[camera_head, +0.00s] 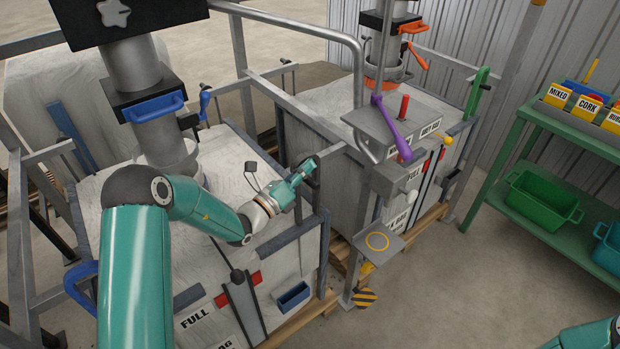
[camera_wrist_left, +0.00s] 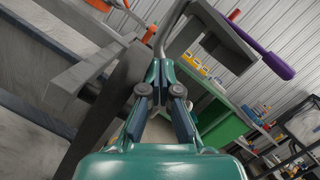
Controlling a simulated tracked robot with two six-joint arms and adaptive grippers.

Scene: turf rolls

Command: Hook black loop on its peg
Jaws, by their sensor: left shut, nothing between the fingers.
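My left gripper (camera_head: 306,168) is shut and empty at the right rear corner of the near white bag (camera_head: 280,262). Its closed fingertips also show in the wrist view (camera_wrist_left: 160,68). A dark curved shape, probably the black loop (camera_head: 312,181), is beside the fingertips, partly covered by them. A grey bar end, possibly its peg (camera_head: 331,151), is just beyond. In the wrist view a grey bar (camera_wrist_left: 88,72) passes left of the fingers, with a broad dark band beside it. I cannot tell whether the loop is around the bar. My right gripper is out of view.
A second framed bag (camera_head: 322,118) stands behind. A green shelf (camera_head: 540,200) with bins stands at right.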

